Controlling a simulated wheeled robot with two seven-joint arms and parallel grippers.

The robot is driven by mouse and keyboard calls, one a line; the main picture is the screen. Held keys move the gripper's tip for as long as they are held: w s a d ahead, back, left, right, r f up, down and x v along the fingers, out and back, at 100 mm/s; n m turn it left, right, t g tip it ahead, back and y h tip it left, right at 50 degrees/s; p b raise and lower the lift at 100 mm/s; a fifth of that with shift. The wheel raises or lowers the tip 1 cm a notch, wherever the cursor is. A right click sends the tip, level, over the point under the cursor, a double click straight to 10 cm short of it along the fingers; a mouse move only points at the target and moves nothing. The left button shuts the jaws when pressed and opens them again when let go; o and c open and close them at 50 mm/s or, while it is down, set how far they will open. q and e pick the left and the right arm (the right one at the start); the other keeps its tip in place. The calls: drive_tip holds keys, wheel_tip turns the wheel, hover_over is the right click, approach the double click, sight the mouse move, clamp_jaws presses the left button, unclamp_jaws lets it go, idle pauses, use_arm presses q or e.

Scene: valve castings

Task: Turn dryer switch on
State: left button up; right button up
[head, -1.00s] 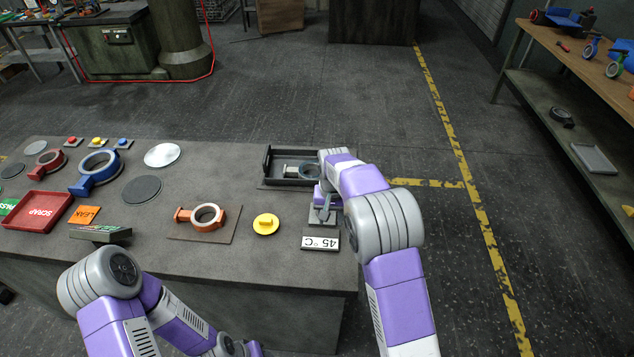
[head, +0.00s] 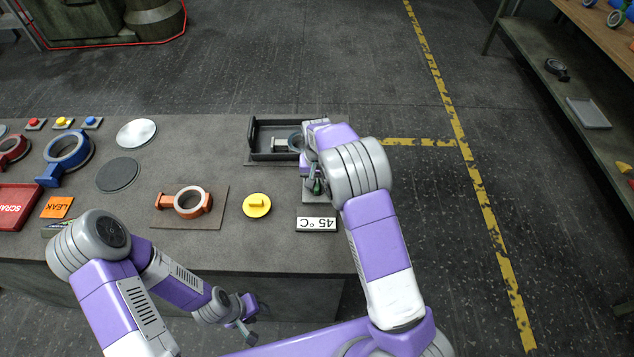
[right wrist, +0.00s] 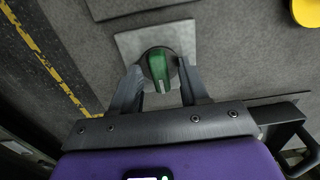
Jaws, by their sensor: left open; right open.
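The dryer switch is a green knob (right wrist: 160,72) on a dark round base, set on a pale grey plate (right wrist: 183,38). In the right wrist view my right gripper (right wrist: 158,82) is open, with one finger on each side of the knob. I cannot tell whether either finger touches it. In the head view my right gripper (head: 313,184) is over the same plate, and my wrist hides most of the switch. My left gripper (head: 246,320) is open and empty, low in front of the bench.
A black open-topped tray (head: 252,140) with a casting inside lies behind the switch, partly covered by my right arm. A 45 °C sign (head: 316,224) is in front of it.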

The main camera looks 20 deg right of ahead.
drive_tip(key=shift+c, duration=0.3)
clamp_jaws()
drive_tip(key=shift+m, duration=0.3)
drive_tip(key=m+p, duration=0.2)
drive_tip(key=m, duration=0.1)
drive_tip(key=shift+r, duration=0.1)
drive_tip(key=m+p, duration=0.2)
drive_tip(key=m, duration=0.3)
drive_tip(key=m+p, duration=0.2)
drive_tip(key=m, duration=0.3)
drive_tip(key=shift+m+p, duration=0.5)
drive_tip(key=shift+m, duration=1.6)
